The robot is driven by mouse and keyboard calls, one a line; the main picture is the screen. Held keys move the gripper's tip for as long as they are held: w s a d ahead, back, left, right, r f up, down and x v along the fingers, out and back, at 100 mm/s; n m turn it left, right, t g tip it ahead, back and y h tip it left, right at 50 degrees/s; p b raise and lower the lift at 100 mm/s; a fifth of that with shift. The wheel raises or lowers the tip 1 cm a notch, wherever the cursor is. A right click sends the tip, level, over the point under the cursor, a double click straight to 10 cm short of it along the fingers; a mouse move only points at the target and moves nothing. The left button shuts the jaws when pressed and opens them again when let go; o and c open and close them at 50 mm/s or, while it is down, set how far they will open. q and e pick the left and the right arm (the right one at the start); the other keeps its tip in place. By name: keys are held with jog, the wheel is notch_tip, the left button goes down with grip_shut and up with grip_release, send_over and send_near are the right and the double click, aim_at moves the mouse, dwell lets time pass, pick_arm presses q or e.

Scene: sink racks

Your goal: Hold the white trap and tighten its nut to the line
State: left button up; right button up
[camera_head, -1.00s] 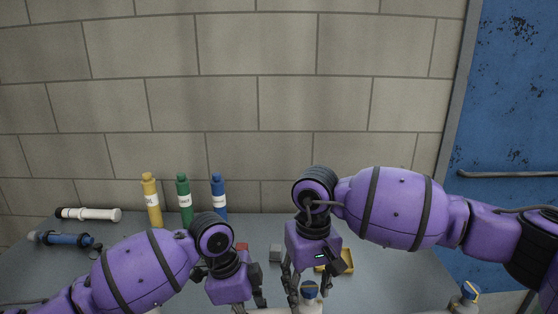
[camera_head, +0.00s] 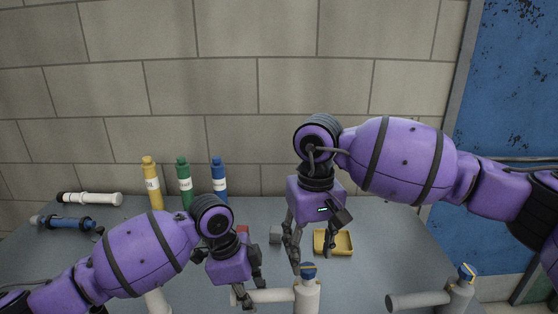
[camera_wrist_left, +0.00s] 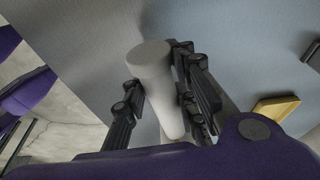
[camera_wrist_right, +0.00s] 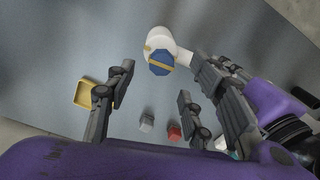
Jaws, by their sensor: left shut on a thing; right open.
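The white trap (camera_head: 307,297) stands at the front of the bench, its side pipe (camera_head: 275,296) pointing left. Its blue nut (camera_head: 308,271) is on top; the right wrist view shows a yellow stripe across the nut (camera_wrist_right: 160,64) and a small yellow mark on the white body beside it. My left gripper (camera_head: 250,292) is shut on the side pipe, and the left wrist view shows the pipe (camera_wrist_left: 155,70) between its fingers. My right gripper (camera_head: 312,260) is open and empty just above the nut, pointing down, apart from it.
A greyer trap (camera_head: 455,297) with a blue nut stands at right. A yellow tray (camera_head: 345,251), grey block (camera_head: 276,234) and red block (camera_head: 242,230) lie behind. Yellow, green and blue bottles (camera_head: 186,185) stand at back left, near a white tube (camera_head: 90,199) and blue tube (camera_head: 68,223).

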pick_arm(q)
jog(key=o, duration=1.2)
jog(key=shift+c, duration=0.2)
jog(key=shift+r, duration=0.1)
